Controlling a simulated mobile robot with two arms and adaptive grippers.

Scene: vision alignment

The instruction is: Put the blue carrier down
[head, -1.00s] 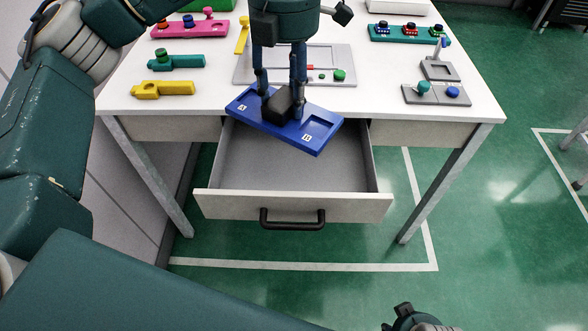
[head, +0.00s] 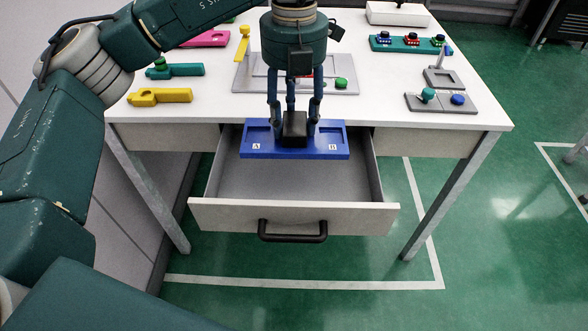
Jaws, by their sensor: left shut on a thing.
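The blue carrier (head: 262,146) is a flat blue tray with shallow recesses, labels A and B and a black block-shaped handle (head: 294,127) in its middle. My left gripper (head: 294,130) points down and is shut on the carrier by this handle. The carrier looks level, its long side along the table's front edge. It is over the back part of the open drawer (head: 270,184); whether it touches anything below cannot be told. The gripper's fingers hide part of the carrier's middle. My right gripper is not in view.
The white table (head: 225,106) bears a grey board (head: 243,83) behind the carrier. Yellow (head: 160,96), teal (head: 186,70) and pink (head: 212,38) pieces lie at left. A teal rack (head: 393,46) and a grey joystick panel (head: 441,103) stand at right. The drawer looks empty.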

